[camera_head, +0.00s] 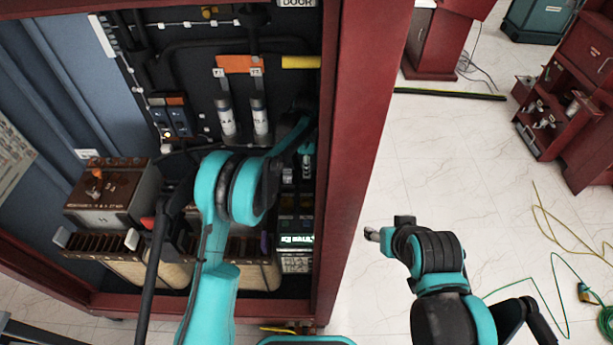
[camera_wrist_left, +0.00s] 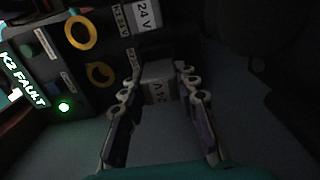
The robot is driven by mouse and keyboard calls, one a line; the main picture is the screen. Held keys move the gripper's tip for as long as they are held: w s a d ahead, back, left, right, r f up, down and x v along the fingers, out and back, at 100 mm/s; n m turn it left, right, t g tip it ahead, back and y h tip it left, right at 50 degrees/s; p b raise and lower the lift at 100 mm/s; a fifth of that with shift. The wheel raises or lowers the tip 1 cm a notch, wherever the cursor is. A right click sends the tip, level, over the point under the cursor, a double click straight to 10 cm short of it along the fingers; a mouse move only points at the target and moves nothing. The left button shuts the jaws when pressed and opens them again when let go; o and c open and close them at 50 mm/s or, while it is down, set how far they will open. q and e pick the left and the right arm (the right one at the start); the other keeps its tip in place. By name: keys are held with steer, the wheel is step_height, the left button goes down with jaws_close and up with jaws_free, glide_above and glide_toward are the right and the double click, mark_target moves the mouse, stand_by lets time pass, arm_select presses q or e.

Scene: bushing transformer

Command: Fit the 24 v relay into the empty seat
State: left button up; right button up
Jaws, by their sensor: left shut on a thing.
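The relay sits between the fingertips, close to a dark panel.
A lit K2 FAULT sign (camera_wrist_left: 22,80) and a green lamp (camera_wrist_left: 64,106) are left of the relay, near yellow rings (camera_wrist_left: 81,32). The red cabinet post (camera_head: 362,130) stands close right of my left arm.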

arm_select(q)
step_height(320, 180, down, 4)
steer(key=shift+r+b, duration=0.25)
steer(key=shift+b, duration=0.2)
steer(key=shift+r, duration=0.1)
steer(key=o, duration=1.2)
steer(key=shift+f, duration=0.2)
steer(key=shift+c, duration=0.2)
